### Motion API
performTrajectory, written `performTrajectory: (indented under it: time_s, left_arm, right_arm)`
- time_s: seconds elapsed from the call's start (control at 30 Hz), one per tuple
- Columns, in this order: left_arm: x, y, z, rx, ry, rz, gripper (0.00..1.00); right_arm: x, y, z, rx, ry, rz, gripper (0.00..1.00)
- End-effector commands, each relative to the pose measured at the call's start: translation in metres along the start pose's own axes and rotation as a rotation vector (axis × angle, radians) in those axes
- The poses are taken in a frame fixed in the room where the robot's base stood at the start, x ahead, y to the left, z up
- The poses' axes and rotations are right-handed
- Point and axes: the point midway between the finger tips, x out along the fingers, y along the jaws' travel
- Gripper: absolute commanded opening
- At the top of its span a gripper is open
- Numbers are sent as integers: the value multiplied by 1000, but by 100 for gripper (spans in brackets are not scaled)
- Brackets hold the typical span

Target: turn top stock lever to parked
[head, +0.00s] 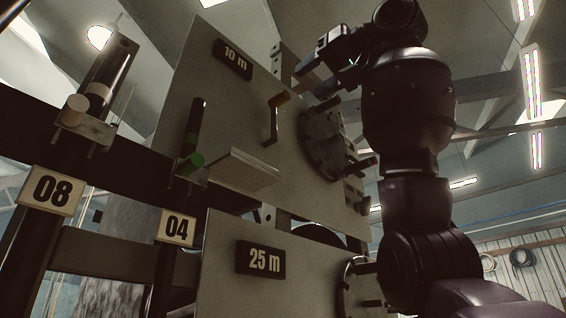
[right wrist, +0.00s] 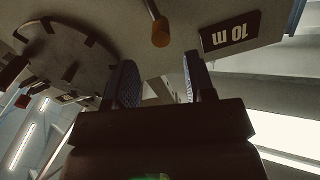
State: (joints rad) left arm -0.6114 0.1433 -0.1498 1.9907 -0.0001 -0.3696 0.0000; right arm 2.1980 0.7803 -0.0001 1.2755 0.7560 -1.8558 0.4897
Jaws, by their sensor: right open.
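The upper grey panel (head: 225,105) carries a black "10 m" sign (head: 232,59), also upside down in the right wrist view (right wrist: 232,33). A cranked metal lever (head: 274,120) with an amber knob stands out from this panel, the knob end uppermost. In the right wrist view the lever (right wrist: 159,30) lies beyond the fingers, at the top between them, its knob toward me. My right gripper (head: 311,78) is open and empty, up and to the right of the lever, apart from it in the right wrist view (right wrist: 158,80). My left gripper is out of view.
A round plate with several pegs (head: 322,143) sits right of the lever, below my right gripper. A shelf (head: 242,168) juts out below. A lower panel bears a "25 m" sign (head: 260,260). Dark posts with tags "08" (head: 51,189) and "04" (head: 177,226) stand left.

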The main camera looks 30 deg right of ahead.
Motion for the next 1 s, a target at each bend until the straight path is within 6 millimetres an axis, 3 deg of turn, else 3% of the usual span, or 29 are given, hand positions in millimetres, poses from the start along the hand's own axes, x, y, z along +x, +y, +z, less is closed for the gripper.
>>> performTrajectory:
  time_s: [0.2, 0.4, 0.87, 1.0]
  left_arm:
    - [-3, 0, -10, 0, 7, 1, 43]
    - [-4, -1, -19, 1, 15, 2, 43]
    - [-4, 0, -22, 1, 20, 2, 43]
    - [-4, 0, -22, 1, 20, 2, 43]
  right_arm:
    - [40, 0, -1, 0, -4, 0, 49]
    - [64, -1, 0, -1, -2, 0, 49]
    - [74, 0, 0, -1, 0, 0, 49]
    - [74, 0, 0, -1, 0, 0, 29]
